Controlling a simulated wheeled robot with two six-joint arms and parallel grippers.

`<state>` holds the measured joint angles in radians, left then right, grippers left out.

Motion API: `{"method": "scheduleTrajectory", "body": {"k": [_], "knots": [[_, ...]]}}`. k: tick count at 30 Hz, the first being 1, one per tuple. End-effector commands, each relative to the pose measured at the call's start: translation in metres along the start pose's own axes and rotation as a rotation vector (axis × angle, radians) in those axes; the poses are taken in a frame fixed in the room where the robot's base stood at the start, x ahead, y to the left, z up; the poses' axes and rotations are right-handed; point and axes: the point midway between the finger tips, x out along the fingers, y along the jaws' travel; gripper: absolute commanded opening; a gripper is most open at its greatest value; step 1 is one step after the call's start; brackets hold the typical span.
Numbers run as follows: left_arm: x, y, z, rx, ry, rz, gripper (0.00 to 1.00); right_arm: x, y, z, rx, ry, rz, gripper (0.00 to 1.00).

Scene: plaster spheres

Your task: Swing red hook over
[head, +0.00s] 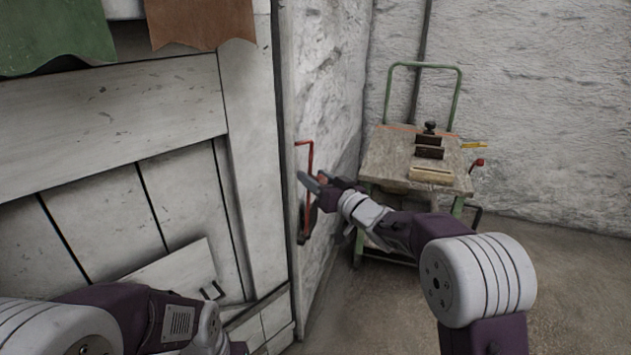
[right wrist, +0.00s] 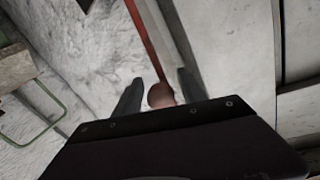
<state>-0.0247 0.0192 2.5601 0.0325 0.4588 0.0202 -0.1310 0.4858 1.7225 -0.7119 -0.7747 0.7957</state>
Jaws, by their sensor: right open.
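The red hook (head: 309,153) is a thin bent rod on the frame at the door's right edge, with its short top arm sticking out. In the right wrist view the red rod (right wrist: 145,40) runs down to a reddish-brown round knob (right wrist: 160,95). My right gripper (head: 312,184) is open at the rod. In the right wrist view its two fingers (right wrist: 158,92) stand apart on either side of the knob, with gaps that look small; I cannot tell whether they touch it. My left arm shows at the lower left, but its fingers are out of view.
A white plank door (head: 110,130) fills the left side. Green cloth (head: 52,35) and brown cloth (head: 200,20) hang at its top. A wooden-topped cart (head: 395,160) with a green frame stands by the far wall, behind my right arm. Floor is clear at right (head: 590,265).

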Motion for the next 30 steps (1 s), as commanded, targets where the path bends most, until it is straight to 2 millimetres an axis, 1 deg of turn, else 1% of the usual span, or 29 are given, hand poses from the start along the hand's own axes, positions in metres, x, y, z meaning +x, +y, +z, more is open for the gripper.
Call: {"method": "scheduleTrajectory", "body": {"k": [6, 7, 8, 9, 11, 12, 30], "knots": [[-0.0002, 0.0, -0.0001, 0.0, 0.0, 0.0, 0.36, 0.0007, -0.0001, -0.0001, 0.0, -0.001, 0.0, 0.48], [-0.0002, 0.0, -0.0001, 0.0, 0.0, 0.0, 0.36, 0.0006, -0.0001, -0.0001, 0.0, 0.0, 0.0, 0.43], [-0.0002, 0.0, -0.0001, 0.0, 0.0, 0.0, 0.36, 0.0006, -0.0001, -0.0001, 0.0, 0.0, 0.0, 0.35], [-0.0003, 0.0, -0.0001, 0.0, 0.0, 0.0, 0.36, 0.0005, 0.0, -0.0002, 0.0, 0.0, 0.0, 0.23], [-0.0003, 0.0, -0.0001, 0.0, 0.0, 0.0, 0.36, 0.0005, 0.0001, -0.0002, 0.0, 0.0, 0.0, 0.07], [-0.0002, 0.0, -0.0001, 0.0, 0.0, 0.0, 0.36, 0.0004, 0.0002, -0.0002, 0.0, 0.0, 0.0, 0.0], [-0.0002, 0.0, -0.0001, 0.0, 0.0, 0.0, 0.36, 0.0002, 0.0009, -0.0002, 0.0, 0.0, 0.002, 0.0]]}}
